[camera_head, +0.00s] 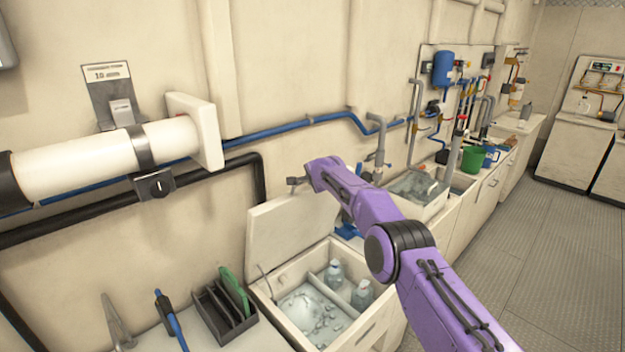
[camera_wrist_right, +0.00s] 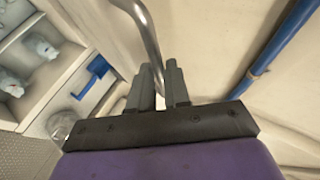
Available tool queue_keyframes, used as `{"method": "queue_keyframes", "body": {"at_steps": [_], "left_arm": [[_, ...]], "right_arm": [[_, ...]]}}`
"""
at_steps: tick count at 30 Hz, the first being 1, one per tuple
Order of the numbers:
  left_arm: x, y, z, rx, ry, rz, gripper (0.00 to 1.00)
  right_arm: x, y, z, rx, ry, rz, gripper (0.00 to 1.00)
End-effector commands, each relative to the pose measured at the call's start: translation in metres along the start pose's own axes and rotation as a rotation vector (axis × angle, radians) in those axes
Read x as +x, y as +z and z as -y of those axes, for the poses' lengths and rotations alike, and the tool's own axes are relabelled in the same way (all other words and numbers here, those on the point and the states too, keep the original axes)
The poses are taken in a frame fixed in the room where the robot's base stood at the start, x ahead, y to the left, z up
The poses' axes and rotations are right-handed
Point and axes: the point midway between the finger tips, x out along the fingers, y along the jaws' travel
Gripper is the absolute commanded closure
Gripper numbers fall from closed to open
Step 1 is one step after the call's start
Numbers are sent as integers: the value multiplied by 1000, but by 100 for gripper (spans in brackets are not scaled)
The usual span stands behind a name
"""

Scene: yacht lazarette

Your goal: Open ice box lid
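The ice box (camera_head: 345,331) is set in the counter and holds ice and clear bottles (camera_head: 334,272). Its pale lid (camera_head: 290,232) stands raised, close to upright, against the wall behind it. My purple right arm reaches across the box from the lower right. My right gripper (camera_head: 296,182) is at the top edge of the lid. In the right wrist view, the two grey fingers (camera_wrist_right: 162,85) are close together with a narrow gap, and a curved metal bar (camera_wrist_right: 143,22) runs down to them. I cannot tell whether they grip it. My left gripper is not in view.
A white cylinder (camera_head: 105,160) is mounted on the wall at left. A dark rack with a green board (camera_head: 235,291) sits left of the box. A metal tap (camera_head: 377,140) and a sink stand to the right. Open floor (camera_head: 570,250) lies at right.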

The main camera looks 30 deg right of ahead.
Motion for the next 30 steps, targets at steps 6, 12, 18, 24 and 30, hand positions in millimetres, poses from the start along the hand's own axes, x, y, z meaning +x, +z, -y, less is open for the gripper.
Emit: {"method": "queue_keyframes", "body": {"at_steps": [6,12,18,24,30], "left_arm": [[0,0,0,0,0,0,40],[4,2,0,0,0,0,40],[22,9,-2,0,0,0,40],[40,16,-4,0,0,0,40],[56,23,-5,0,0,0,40]], "right_arm": [[0,1,1,-1,-1,1,63],[-1,3,1,-2,-1,4,63],[-14,6,1,-3,-2,7,63],[-44,2,0,-2,-4,3,63],[-82,0,-1,1,-6,1,63]]}}
